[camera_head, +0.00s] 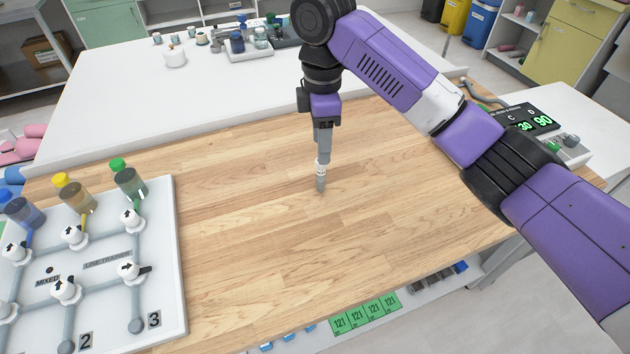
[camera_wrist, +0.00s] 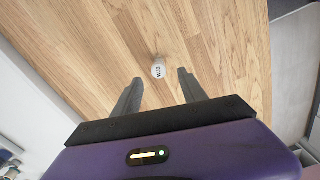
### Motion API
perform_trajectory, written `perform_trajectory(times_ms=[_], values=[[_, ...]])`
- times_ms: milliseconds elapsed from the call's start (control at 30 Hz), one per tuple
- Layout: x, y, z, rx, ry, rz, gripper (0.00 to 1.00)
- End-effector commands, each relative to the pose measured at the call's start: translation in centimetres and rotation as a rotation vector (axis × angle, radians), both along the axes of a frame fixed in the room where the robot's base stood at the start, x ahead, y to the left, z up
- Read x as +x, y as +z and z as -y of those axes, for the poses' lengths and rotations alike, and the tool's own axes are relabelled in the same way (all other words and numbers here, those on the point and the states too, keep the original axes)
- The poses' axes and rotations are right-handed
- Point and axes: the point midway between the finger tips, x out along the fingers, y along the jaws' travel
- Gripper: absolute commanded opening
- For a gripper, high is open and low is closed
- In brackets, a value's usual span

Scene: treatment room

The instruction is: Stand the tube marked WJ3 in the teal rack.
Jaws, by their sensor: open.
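A slim tube with a white top (camera_head: 321,168) appears to stand upright on the wooden tabletop, near its middle. In the wrist view the tube's white end (camera_wrist: 158,70) bears the mark WJ3. My gripper (camera_head: 322,153) points down right over the tube. In the wrist view my gripper (camera_wrist: 159,78) is open, with the tube lined up between and just beyond its fingertips. I see no grip on it. I cannot make out a teal rack in either view.
A white panel (camera_head: 165,260) with valves and coloured-cap bottles takes up the left of the wooden top (camera_head: 250,240). Jars and a tray (camera_head: 248,55) stand on the white surface at the back. A digital display (camera_head: 530,120) is at right. The wood around the tube is clear.

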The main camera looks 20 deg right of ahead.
Motion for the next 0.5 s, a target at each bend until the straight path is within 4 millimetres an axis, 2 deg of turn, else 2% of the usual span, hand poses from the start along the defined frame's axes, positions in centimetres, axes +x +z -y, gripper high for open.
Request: perform_trajectory(times_ms=[500], values=[[0.1, -5.0, 0.1, 0.001, -0.007, 0.003, 0.50]])
